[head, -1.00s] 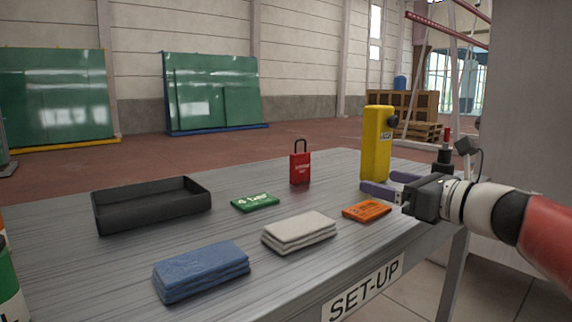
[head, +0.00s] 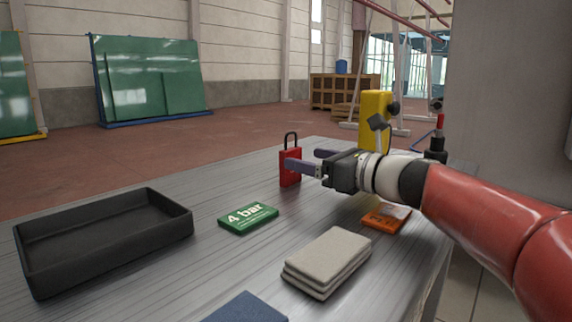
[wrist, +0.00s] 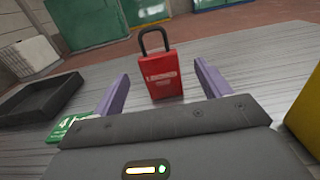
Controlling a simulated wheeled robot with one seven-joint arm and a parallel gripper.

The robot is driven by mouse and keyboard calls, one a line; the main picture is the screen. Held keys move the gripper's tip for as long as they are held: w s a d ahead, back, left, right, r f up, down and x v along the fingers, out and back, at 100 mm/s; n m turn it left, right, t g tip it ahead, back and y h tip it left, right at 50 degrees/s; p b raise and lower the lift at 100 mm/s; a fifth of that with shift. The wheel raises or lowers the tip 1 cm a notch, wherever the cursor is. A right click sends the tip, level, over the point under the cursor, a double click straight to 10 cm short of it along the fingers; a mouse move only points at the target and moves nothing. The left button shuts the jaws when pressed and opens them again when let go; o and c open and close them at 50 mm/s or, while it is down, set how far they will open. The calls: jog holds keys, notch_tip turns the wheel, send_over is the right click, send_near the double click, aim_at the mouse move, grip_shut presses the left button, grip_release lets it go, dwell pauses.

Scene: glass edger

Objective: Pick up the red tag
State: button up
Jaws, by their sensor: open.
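The red tag (head: 290,168), shaped like a padlock with a dark shackle, stands upright on the grey table (head: 215,279). In the wrist view the red tag (wrist: 163,75) is ahead of my gripper, centred between its two purple fingers. My gripper (head: 308,160) is open and empty. It comes from the right at about the tag's height, and in the head view the near finger's tip overlaps the tag's front. In the wrist view my gripper (wrist: 160,82) shows a gap on each side of the tag, and I see no contact.
A green tag (head: 248,218) marked "4 bar" and a black tray (head: 175,222) are left of my gripper. Grey folded cloths (head: 330,260) and a blue one (head: 245,309) lie nearer. An orange tag (head: 386,218) lies below my arm. A yellow block (head: 375,112) stands behind it.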

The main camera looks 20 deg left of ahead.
aim_at(291, 184)
jog(key=x, duration=0.5)
jog(key=shift+a+f, duration=0.25)
jog(key=shift+f, duration=0.05)
jog(key=c, duration=1.1)
notch_tip(291, 184, up, 10)
jog(key=p, duration=0.4)
jog(key=shift+c, duration=0.3)
